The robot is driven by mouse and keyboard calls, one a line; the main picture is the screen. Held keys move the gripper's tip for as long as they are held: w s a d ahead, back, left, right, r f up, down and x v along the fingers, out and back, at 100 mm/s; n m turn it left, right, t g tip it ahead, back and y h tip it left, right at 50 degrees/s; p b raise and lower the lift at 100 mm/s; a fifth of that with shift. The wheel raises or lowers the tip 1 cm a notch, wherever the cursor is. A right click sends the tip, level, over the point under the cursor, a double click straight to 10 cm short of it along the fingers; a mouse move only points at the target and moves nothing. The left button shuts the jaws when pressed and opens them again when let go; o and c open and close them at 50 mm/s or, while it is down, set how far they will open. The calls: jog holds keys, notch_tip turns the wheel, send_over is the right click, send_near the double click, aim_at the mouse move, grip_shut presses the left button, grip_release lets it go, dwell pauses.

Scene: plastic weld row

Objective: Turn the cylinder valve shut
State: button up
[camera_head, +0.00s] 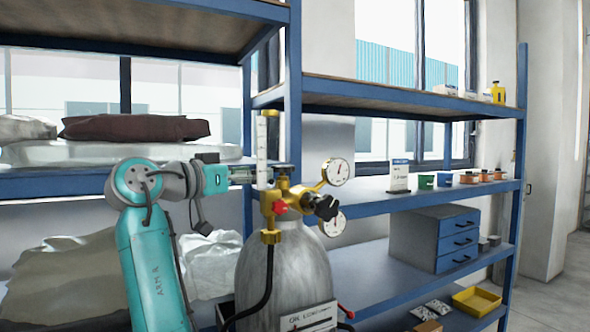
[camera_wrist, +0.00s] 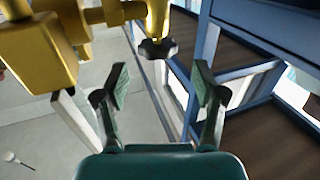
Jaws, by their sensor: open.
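The grey gas cylinder (camera_head: 284,275) stands upright with a brass valve and regulator (camera_head: 290,195) on top. A dark handwheel (camera_head: 284,169) sits on the upper brass part, and a black lobed knob (camera_head: 326,207) is at the front right. My gripper (camera_head: 246,173) is just left of the handwheel at about its height, its tips partly hidden behind a clear tube. In the wrist view my gripper (camera_wrist: 160,83) is open and empty. A dark lobed handwheel (camera_wrist: 157,48) on a brass stem lies just beyond the gap between the fingertips, apparently not touched.
Two round gauges (camera_head: 338,171) and the clear flow tube (camera_head: 262,150) stand close to the valve. A black hose (camera_head: 268,285) hangs down the cylinder's left side. Blue shelving (camera_head: 385,203) with a drawer unit (camera_head: 435,238) runs behind on the right. Bags (camera_head: 135,128) lie on the left shelf.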

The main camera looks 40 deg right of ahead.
aim_at(291, 168)
jog(key=d, duration=1.1)
jog(key=shift+w+r, duration=0.15)
jog(key=shift+r, duration=0.05)
jog(key=shift+c, duration=0.3)
jog(key=c, duration=1)
jog(key=shift+o, duration=0.2)
